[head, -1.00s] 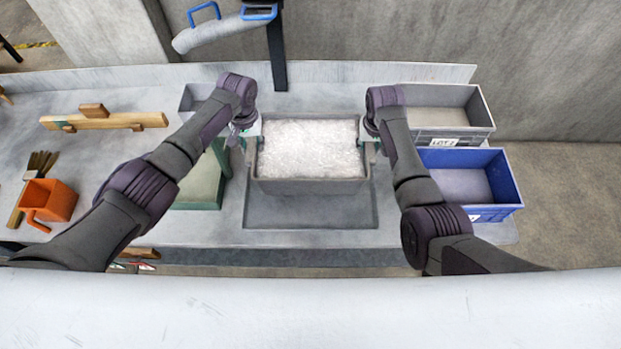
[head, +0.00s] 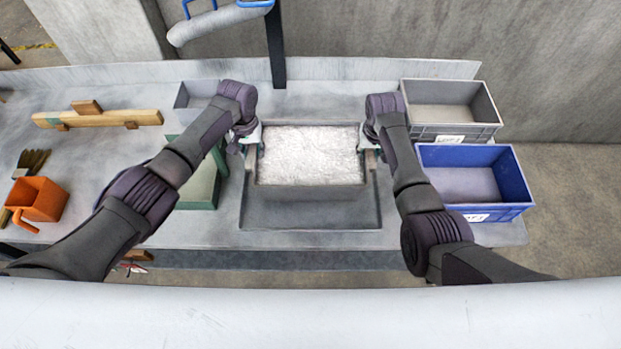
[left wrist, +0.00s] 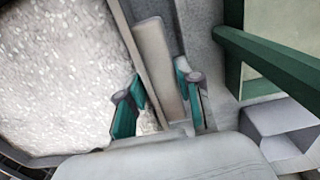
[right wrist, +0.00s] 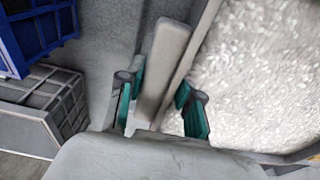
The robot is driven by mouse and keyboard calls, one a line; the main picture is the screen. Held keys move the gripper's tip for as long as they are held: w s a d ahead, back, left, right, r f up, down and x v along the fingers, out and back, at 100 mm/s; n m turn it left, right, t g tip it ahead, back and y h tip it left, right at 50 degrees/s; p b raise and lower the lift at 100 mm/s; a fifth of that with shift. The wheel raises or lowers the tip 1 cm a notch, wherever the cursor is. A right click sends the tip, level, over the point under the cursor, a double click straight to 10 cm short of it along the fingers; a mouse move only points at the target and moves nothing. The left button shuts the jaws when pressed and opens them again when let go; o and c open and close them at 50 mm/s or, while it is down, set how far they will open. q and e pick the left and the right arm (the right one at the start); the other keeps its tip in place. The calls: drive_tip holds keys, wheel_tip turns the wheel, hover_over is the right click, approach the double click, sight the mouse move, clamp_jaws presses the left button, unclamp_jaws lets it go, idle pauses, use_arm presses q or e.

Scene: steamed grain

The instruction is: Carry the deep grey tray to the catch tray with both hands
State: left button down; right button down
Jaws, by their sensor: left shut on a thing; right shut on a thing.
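The deep grey tray (head: 310,172), full of whitish grain (head: 310,150), is in the middle of the head view. It is over the wide, shallow grey catch tray (head: 310,217), whose front part shows below it. I cannot tell whether the two touch. My left gripper (head: 258,145) is shut on the tray's left handle; the left wrist view shows the handle (left wrist: 160,70) between its teal fingers. My right gripper (head: 368,145) is shut on the right handle; the right wrist view shows this handle (right wrist: 165,65) between its fingers. The tray looks level.
Right of the tray stand a grey crate (head: 487,108) and a blue crate (head: 515,182). A green-framed box (head: 203,190) and a small grey bin (head: 187,98) stand on the left. An orange container (head: 38,200), brushes and a wooden beam (head: 95,118) lie further left. A dark post rises behind.

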use_arm(q)
drive_tip(key=shift+w+f+b, duration=0.2)
drive_tip(key=shift+f+b, duration=0.35)
drive_tip(key=shift+b, duration=0.1)
use_arm(e)
drive_tip(key=shift+w+f, duration=0.1)
drive_tip(key=shift+f, duration=0.45)
use_arm(q)
drive_tip(key=c, duration=1.2)
unclamp_jaws()
drive_tip(key=shift+s+f, duration=0.2)
use_arm(e)
drive_tip(key=c, duration=1.2)
unclamp_jaws()
drive_tip(key=shift+f, duration=0.25)
use_arm(q)
drive_tip(key=o, duration=0.4)
drive_tip(key=shift+s+r, duration=0.2)
drive_tip(key=shift+s, duration=0.05)
use_arm(e)
drive_tip(key=o, duration=0.4)
drive_tip(key=shift+s+r, duration=0.25)
drive_tip(key=shift+s, duration=0.15)
use_arm(q)
drive_tip(key=shift+o, duration=0.2)
use_arm(e)
drive_tip(key=shift+o, duration=0.2)
